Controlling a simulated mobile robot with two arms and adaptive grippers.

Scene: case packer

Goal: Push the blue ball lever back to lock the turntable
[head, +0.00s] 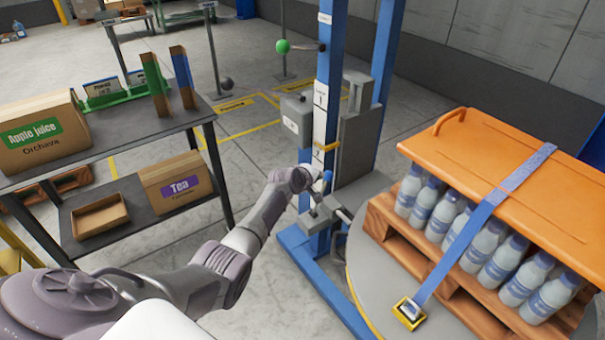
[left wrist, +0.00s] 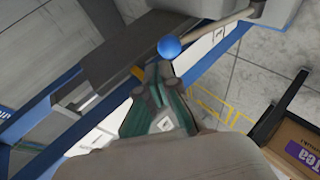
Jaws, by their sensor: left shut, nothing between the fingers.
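The blue ball (head: 328,175) of the lever is at the blue post, beside the turntable. In the left wrist view the blue ball (left wrist: 169,47) sits on the end of a tan rod that runs to the upper right. My left gripper (head: 316,190) is at the ball in the head view. In the wrist view its fingers (left wrist: 160,72) are closed and empty, with their tips just below the ball; I cannot tell whether they touch it. The grey round turntable (head: 362,262) carries a pallet of bottles. My right gripper is not in view.
The blue frame (head: 328,60) with a green ball lever (head: 283,46) stands behind the gripper. An orange cover (head: 490,165) with a blue strap (head: 490,205) lies over the bottles. A dark shelf (head: 150,135) with boxes stands left. Floor between shelf and frame is clear.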

